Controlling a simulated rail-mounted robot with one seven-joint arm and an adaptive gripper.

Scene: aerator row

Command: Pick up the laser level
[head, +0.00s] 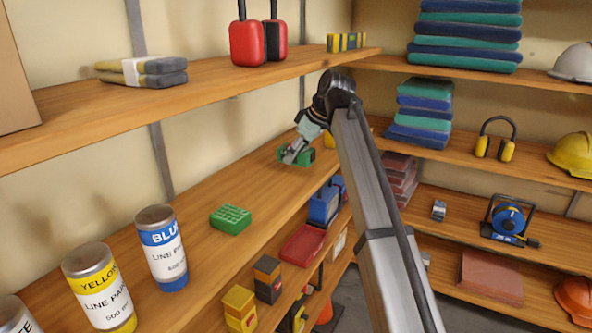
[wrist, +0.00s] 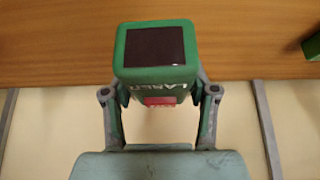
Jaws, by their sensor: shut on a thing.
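The laser level is a green box with a dark panel and part of the word "LASER" on it. It fills the middle of the wrist view (wrist: 155,48), between the two fingers of my gripper (wrist: 158,92). My gripper is shut on its sides, and a red patch shows below the lettering. In the head view my gripper (head: 297,148) reaches down to the middle-left shelf, and the green laser level (head: 303,158) is partly hidden by the fingers. I cannot tell whether it touches the shelf.
A green studded block (head: 230,218), a blue paint can (head: 162,250) and a yellow paint can (head: 98,288) stand nearer on the same shelf (head: 190,205). An upper shelf (head: 200,97) runs above. Shelf space between the block and the laser level is clear.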

